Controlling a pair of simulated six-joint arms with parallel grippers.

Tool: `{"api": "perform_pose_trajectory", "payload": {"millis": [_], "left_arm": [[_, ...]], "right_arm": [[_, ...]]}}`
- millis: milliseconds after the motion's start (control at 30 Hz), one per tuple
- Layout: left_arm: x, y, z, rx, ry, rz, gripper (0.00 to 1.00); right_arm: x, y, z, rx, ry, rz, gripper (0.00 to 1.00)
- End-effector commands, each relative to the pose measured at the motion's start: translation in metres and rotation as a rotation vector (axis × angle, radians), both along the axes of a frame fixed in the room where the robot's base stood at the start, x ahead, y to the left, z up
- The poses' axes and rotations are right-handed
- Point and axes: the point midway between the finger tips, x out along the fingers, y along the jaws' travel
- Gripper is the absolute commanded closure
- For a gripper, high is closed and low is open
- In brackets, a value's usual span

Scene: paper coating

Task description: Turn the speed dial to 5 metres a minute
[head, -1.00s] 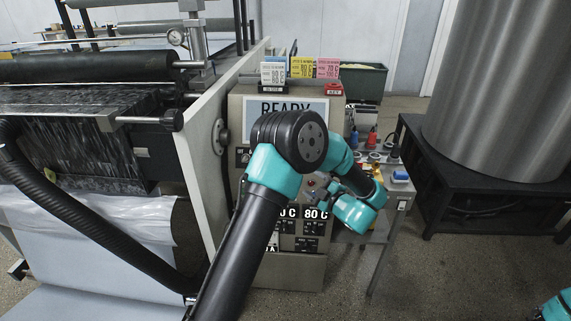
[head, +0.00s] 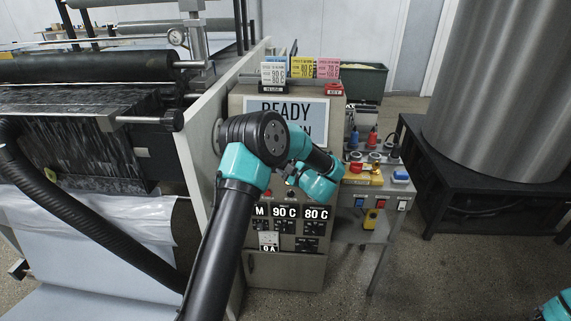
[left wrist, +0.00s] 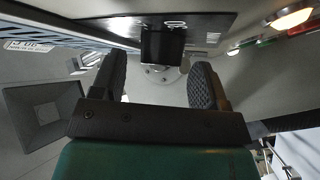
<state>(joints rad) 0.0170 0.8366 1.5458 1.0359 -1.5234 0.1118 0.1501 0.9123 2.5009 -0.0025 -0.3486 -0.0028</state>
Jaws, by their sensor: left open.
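In the left wrist view my left gripper (left wrist: 160,68) is open, its two dark ridged fingers apart. A black knob (left wrist: 163,44) on a dark plate (left wrist: 100,20) with white marks shows ahead, between the fingertips in the picture. I cannot tell whether the fingers touch it or which setting it is at. In the head view my left arm (head: 255,140) reaches across the front of the grey control cabinet (head: 290,272); its wrist hides part of the panel, and the speed dial cannot be made out there. My right gripper is out of view.
The cabinet shows a READY sign (head: 290,110) and readouts of 90 C (head: 284,212) and 80 C (head: 316,213). A side table (head: 382,208) with plugs and switches stands at right. The coating machine (head: 90,130) with its hose (head: 80,217) is at left.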

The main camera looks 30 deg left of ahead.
Motion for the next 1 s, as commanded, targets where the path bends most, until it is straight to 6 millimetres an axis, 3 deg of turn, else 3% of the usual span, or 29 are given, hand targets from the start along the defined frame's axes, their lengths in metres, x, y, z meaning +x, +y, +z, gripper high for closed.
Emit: {"api": "perform_pose_trajectory", "payload": {"millis": [367, 867, 1000], "left_arm": [[0.0020, 0.0050, -0.0001, 0.000, 0.000, 0.000, 0.32], [0.0018, 0.0049, -0.0002, 0.000, 0.001, 0.000, 0.80], [0.0018, 0.0048, -0.0005, 0.003, 0.002, -0.001, 0.81]], "right_arm": [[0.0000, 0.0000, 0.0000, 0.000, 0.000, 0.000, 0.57], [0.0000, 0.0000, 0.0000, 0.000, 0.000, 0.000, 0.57], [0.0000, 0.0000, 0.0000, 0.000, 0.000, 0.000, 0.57]]}}
